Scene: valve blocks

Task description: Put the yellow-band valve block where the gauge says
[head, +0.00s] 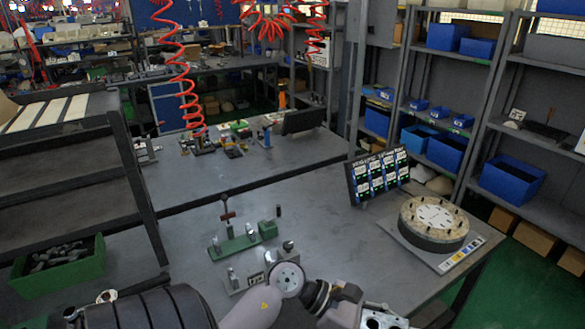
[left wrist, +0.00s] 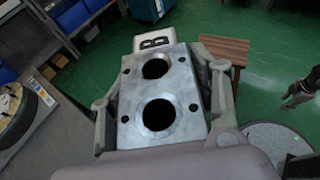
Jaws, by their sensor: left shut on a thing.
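My left gripper (head: 385,317) is at the bottom edge of the head view, in front of the table. In the left wrist view the left gripper (left wrist: 160,105) is shut on a silver metal valve block (left wrist: 158,90) with two large round bores and small corner holes. A pale part with black marking shows at its far end. I see no yellow band on its visible faces. A green fixture (head: 243,243) with metal posts stands on the table; I cannot tell whether it is the gauge. A dark jointed part (left wrist: 300,90), likely my right gripper, shows at the right of the wrist view.
A round turntable (head: 435,222) with upright pegs stands at the table's right, beside a colour-marked strip (head: 461,252). A tilted board (head: 378,176) with label cards stands behind it. A green bin (head: 60,265) is at left. The table between fixture and board is clear.

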